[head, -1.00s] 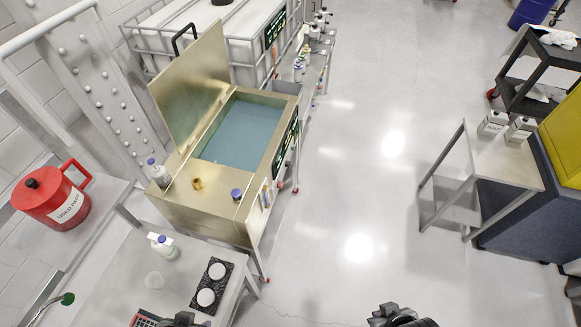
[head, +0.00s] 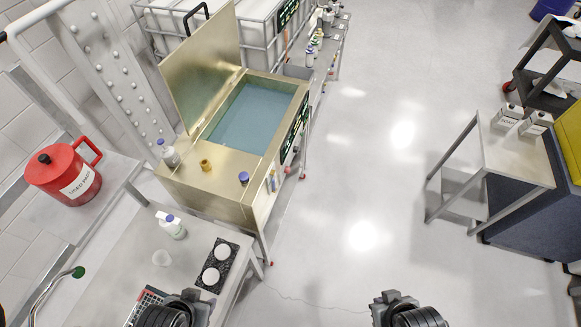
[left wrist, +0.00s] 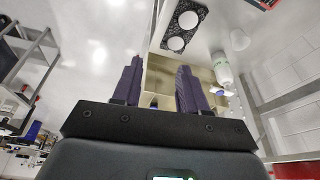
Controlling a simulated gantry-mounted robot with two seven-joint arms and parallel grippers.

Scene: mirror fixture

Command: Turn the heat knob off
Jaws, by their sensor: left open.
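A brass-coloured bath (head: 215,185) with its lid up and blue-green liquid inside stands at upper centre-left in the head view. Its right side carries a dark green panel (head: 291,130) and small coloured parts (head: 272,181), too small to tell which is the heat knob. A blue-capped item (head: 243,178) and a brass fitting (head: 206,164) are on its top. My left gripper (head: 188,300) is over the front bench, apart from the bath; in the left wrist view its purple fingers (left wrist: 158,75) are apart and empty. My right gripper (head: 395,300) is over the floor, its fingers unclear.
The front bench (head: 130,250) holds a white bottle (head: 172,227) and a black tray (head: 229,252) with two white discs. A red can (head: 65,180) stands on the left shelf. A small table (head: 520,160) is at right. The middle floor is clear.

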